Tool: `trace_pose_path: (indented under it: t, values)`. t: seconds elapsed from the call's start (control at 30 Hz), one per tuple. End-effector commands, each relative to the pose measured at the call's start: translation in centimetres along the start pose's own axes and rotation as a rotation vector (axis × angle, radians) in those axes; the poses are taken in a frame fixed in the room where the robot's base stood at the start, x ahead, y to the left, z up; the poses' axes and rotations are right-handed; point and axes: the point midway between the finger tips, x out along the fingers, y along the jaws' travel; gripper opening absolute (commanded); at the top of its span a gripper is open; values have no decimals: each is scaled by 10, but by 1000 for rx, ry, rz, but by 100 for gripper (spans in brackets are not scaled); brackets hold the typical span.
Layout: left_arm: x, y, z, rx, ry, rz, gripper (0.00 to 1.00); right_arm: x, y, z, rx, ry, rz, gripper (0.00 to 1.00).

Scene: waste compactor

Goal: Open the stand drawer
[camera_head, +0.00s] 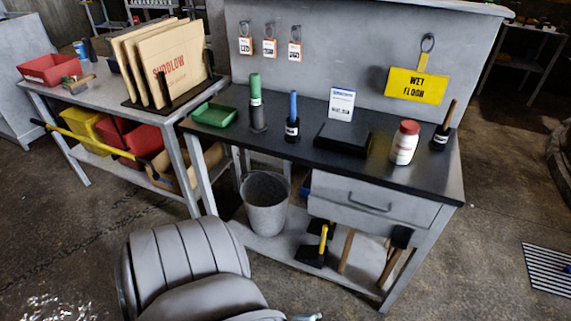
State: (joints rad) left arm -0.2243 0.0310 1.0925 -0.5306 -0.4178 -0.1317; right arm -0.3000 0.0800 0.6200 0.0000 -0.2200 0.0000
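The stand is a grey metal bench with a dark top (285,165). Its drawer (335,189) sits under the right half of the top, with a plain grey front that looks flush with the frame, so it appears shut. A dark curved handle (369,206) is on the middle of the drawer front and nothing touches it. The inside of the drawer is hidden. Neither of my grippers can be made out in the head view.
On the top stand a white bottle (404,143), a black block (343,138) and a green tray (214,115). A metal bucket (265,203) and several tools are on the lower shelf (300,248). Open floor (480,250) lies to the right.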

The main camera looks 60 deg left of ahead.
Motion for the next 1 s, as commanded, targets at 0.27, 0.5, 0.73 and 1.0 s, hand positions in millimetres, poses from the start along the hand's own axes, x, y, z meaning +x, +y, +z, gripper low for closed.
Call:
trace_pose_path:
  t: [0.27,0.5,0.73,1.0]
  values:
    - [-7,50,58,-163,-88,135,30,-9,1,-1,0,0,0,40]
    - [-12,69,81,-236,-129,179,30,-12,1,-1,0,0,0,40]
    - [-12,70,83,-240,-131,182,30,-11,1,-1,0,0,0,40]
    - [-30,121,152,-506,-266,267,27,-11,1,-1,0,0,0,40]
